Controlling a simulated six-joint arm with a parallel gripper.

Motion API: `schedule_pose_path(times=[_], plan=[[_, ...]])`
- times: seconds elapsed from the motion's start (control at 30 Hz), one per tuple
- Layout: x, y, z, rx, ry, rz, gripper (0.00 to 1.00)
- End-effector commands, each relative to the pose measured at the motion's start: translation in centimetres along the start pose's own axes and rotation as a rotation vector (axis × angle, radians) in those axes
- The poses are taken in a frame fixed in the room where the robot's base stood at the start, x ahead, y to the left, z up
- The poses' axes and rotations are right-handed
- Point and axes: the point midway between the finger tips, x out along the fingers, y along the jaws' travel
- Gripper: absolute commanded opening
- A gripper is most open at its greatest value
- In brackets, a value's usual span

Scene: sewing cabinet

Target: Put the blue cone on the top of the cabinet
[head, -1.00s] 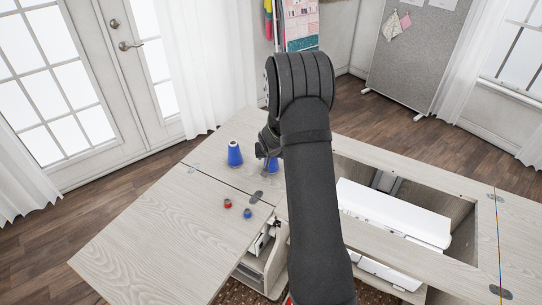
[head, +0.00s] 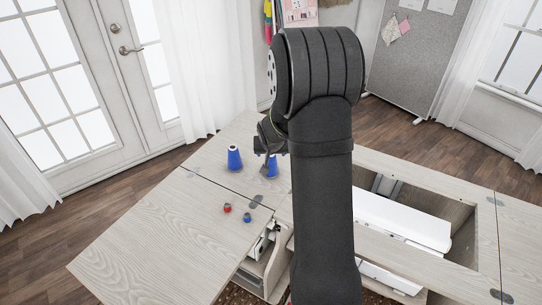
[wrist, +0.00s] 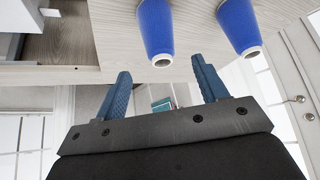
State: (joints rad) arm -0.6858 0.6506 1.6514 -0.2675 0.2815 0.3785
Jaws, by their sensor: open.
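Two blue cones stand upright on the pale wood cabinet top (head: 215,168). The left one (head: 234,159) is in full view in the head view; the other (head: 270,168) stands to its right, close below my gripper and partly covered by it. Both cones also show in the wrist view, one at the top middle (wrist: 156,28) and one at the top right (wrist: 238,26). My gripper (wrist: 158,72) is open and empty, its blue fingers apart. The cones' narrow ends point toward it, with no contact visible. In the head view my arm hides most of the gripper.
A small red spool (head: 227,207) and a small blue spool (head: 247,217) sit on the cabinet's left leaf (head: 150,245). Right of my arm is an open recess holding a white machine (head: 400,225). The left leaf is otherwise clear.

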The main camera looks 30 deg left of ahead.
Motion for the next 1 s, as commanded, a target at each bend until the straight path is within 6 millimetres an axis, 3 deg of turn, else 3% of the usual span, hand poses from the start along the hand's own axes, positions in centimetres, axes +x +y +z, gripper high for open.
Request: schedule_pose_path(times=[0.2, 0.63, 0.77, 1.0], plan=[[-1.8, 0.0, 0.0, -0.002, 0.000, 0.000, 0.66], [-2.0, 0.0, 0.0, -0.001, -0.001, 0.000, 0.66], [-1.4, 0.0, 0.0, -0.001, -0.002, 0.000, 0.66], [1.7, 0.0, 0.1, -0.001, -0.003, 0.001, 0.66]])
